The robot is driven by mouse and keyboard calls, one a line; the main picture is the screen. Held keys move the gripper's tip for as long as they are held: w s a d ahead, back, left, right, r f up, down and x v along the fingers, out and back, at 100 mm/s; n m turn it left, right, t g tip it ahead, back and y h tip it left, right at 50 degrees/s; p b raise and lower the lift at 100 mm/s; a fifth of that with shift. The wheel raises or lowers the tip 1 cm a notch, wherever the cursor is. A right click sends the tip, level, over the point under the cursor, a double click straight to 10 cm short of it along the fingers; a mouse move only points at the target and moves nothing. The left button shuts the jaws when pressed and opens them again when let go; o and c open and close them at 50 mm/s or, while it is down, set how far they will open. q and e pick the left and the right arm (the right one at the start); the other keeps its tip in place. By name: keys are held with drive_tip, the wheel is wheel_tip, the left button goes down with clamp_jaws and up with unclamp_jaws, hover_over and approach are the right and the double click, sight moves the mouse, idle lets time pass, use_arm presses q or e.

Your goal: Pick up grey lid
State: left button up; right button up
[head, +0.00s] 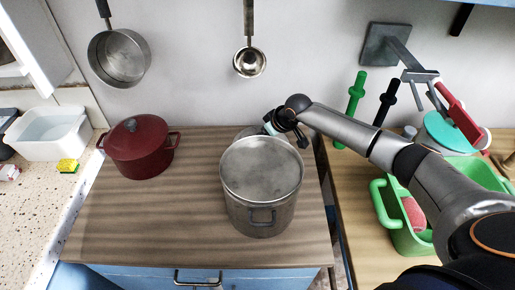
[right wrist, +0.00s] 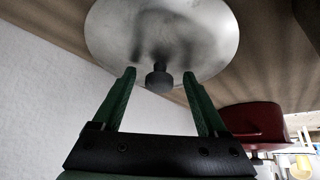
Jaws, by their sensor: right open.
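The grey lid is a round metal disc with a dark knob. In the right wrist view the lid (right wrist: 205,35) fills the top middle, and its knob (right wrist: 159,78) sits between my fingertips. In the head view only a sliver of the lid (head: 243,132) shows behind the big steel pot, which hides the rest. My right gripper (right wrist: 160,73) is open, with one green finger on each side of the knob; I cannot tell whether they touch it. In the head view my right gripper (head: 270,125) is behind the pot, partly hidden. My left gripper is not in view.
The steel pot (head: 258,205) stands on the wooden counter (head: 140,220), close in front of my right gripper. A red lidded pot (head: 140,152) stands to the left. A green caddy (head: 395,230) is under my right arm. The counter's front left is clear.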

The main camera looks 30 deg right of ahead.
drive_tip(key=shift+c, duration=0.5)
clamp_jaws()
